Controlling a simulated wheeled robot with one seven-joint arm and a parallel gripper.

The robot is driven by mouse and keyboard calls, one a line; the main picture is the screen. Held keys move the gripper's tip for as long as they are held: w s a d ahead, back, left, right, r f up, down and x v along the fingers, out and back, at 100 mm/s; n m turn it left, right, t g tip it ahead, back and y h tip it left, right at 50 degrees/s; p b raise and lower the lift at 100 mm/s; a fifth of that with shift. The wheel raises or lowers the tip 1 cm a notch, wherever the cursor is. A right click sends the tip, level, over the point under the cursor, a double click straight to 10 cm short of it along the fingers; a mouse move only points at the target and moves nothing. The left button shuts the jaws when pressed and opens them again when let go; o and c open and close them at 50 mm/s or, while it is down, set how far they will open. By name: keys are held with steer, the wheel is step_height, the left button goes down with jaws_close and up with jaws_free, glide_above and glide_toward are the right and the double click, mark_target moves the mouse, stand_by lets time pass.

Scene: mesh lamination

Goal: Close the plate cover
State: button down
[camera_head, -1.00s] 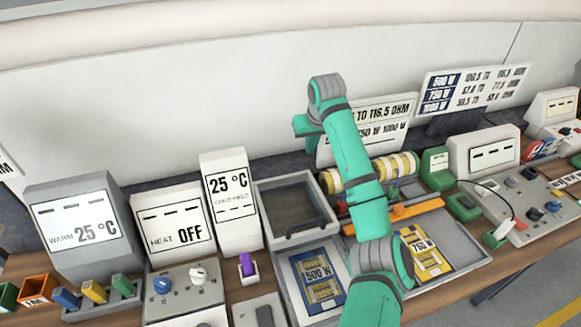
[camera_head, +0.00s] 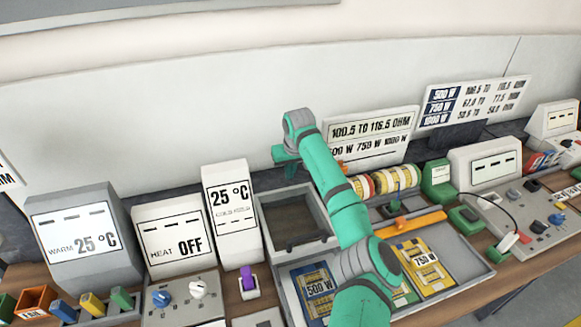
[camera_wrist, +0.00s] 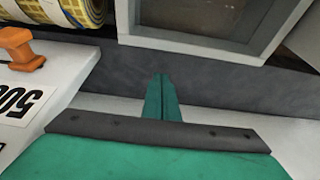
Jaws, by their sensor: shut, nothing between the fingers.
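The plate cover appears to be the light grey frame with a dark panel (camera_head: 264,222) left of my arm in the head view; it stands raised behind the tray. Part of it shows at the top of the wrist view (camera_wrist: 140,42). How far it is tilted is hard to tell. My gripper (camera_wrist: 160,78) is shut and empty in the wrist view, with its fingertips below the frame's lower edge in the picture and apart from it. In the head view my gripper (camera_head: 288,172) is small and partly hidden, by the frame's far edge.
A grey tray (camera_head: 470,262) in front holds a blue 500 W card (camera_head: 319,287) and a yellow 750 W card (camera_head: 424,260). An orange handle (camera_head: 412,222) and yellow-banded rolls (camera_head: 398,178) lie right of my arm. The 25 °C display box (camera_head: 231,215) stands close on the left.

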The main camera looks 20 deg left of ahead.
steer(key=shift+s+d+r, duration=0.1)
steer(key=shift+s+d, duration=0.5)
steer(key=shift+s, duration=0.2)
steer(key=shift+s+d+r, duration=0.1)
steer(key=shift+s+d, duration=0.45)
steer(key=shift+s, duration=0.25)
steer(key=shift+f, duration=0.1)
